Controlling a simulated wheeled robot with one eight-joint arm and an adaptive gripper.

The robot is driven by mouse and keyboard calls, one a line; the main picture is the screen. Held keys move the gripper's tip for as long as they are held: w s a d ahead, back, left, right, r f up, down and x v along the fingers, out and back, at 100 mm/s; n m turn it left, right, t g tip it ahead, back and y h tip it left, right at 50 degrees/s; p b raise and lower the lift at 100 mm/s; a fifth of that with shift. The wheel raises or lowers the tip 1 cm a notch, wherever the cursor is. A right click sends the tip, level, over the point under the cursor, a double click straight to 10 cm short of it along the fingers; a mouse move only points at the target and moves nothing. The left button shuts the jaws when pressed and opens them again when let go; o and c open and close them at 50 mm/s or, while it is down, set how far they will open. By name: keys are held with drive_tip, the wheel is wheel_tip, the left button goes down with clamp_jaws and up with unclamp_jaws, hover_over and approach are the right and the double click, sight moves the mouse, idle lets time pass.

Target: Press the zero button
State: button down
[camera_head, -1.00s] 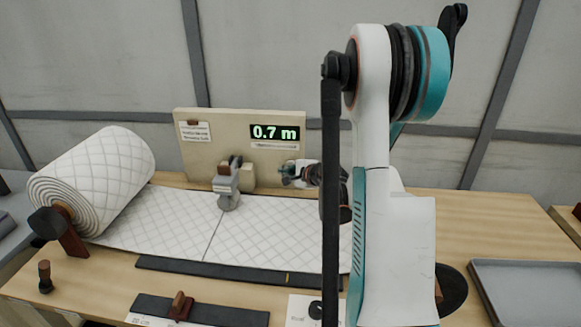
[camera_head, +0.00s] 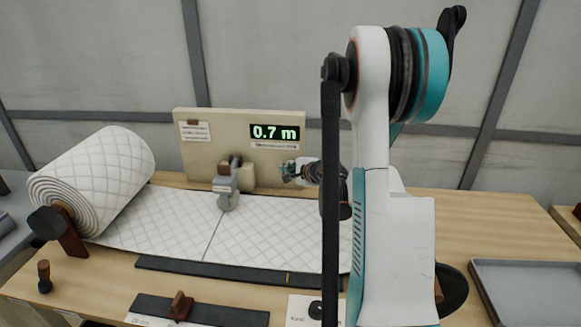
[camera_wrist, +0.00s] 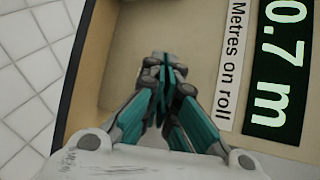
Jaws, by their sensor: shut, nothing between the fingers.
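The beige meter panel (camera_head: 210,160) stands behind the table, and its green display (camera_head: 275,132) reads 0.7 m. The display (camera_wrist: 279,60) also shows in the wrist view, with the label "Metres on roll" (camera_wrist: 232,65) beside it. My gripper (camera_head: 286,171) is in front of the panel's lower right part, below the display. In the wrist view my gripper (camera_wrist: 163,66) has its teal fingers together, with nothing between them, pointing at the panel face. I cannot make out the zero button; the fingers cover part of the panel. Whether the fingertips touch the panel I cannot tell.
A quilted white wadding roll (camera_head: 95,180) lies at the left, its sheet (camera_head: 270,232) running right across the table. A grey metal device (camera_head: 227,187) stands on the sheet left of my gripper. A grey tray (camera_head: 535,290) is at the right.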

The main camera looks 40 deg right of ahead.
drive_tip(key=shift+w+d, duration=0.25)
drive_tip(key=shift+d, duration=0.05)
idle(0.5)
idle(0.4)
drive_tip(key=shift+s+a, duration=0.6)
drive_tip(key=shift+a, duration=0.1)
drive_tip(key=s+a+b, duration=0.1)
drive_tip(key=s+a, duration=0.2)
drive_tip(key=shift+s+a, duration=0.1)
drive_tip(key=shift+a, duration=0.3)
idle(0.5)
